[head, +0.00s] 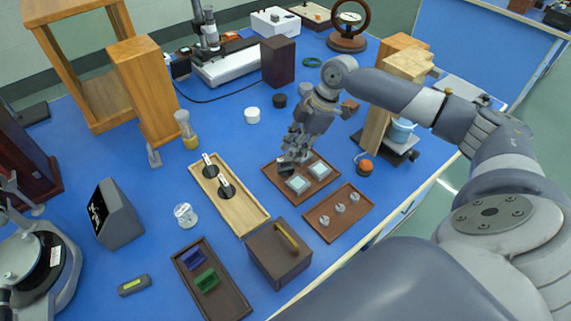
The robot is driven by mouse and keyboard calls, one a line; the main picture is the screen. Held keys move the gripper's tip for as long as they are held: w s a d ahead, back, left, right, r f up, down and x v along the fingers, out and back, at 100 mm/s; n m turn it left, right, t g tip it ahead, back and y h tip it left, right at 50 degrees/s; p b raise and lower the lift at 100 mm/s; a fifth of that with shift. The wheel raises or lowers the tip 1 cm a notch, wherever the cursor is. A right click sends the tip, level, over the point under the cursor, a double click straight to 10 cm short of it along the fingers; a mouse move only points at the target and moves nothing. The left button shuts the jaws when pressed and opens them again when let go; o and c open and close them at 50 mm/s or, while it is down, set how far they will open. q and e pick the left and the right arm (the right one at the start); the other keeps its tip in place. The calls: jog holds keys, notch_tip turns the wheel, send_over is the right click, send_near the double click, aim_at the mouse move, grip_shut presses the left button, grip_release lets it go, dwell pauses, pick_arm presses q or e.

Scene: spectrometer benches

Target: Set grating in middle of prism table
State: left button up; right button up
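My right gripper (288,163) reaches down over the back left part of this tray, just behind the plates. Its fingers are small and dark here, and I cannot tell whether they are apart or hold anything. A grey round instrument with a dark disc (35,262), possibly the spectrometer with its prism table, is cut off at the lower left. My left gripper is not in view.
A brown tray with small metal parts (340,222), a brown box with a handle (278,262), a light wooden tray (240,213) and a dark tray with blue and green pieces (222,295) stand nearby. A grey display box (115,215) stands by the round instrument.

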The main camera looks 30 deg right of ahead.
aim_at(286, 165)
jog(key=shift+p+x, duration=0.6)
jog(key=shift+x, duration=2.15)
jog(key=shift+r, duration=0.1)
grip_shut()
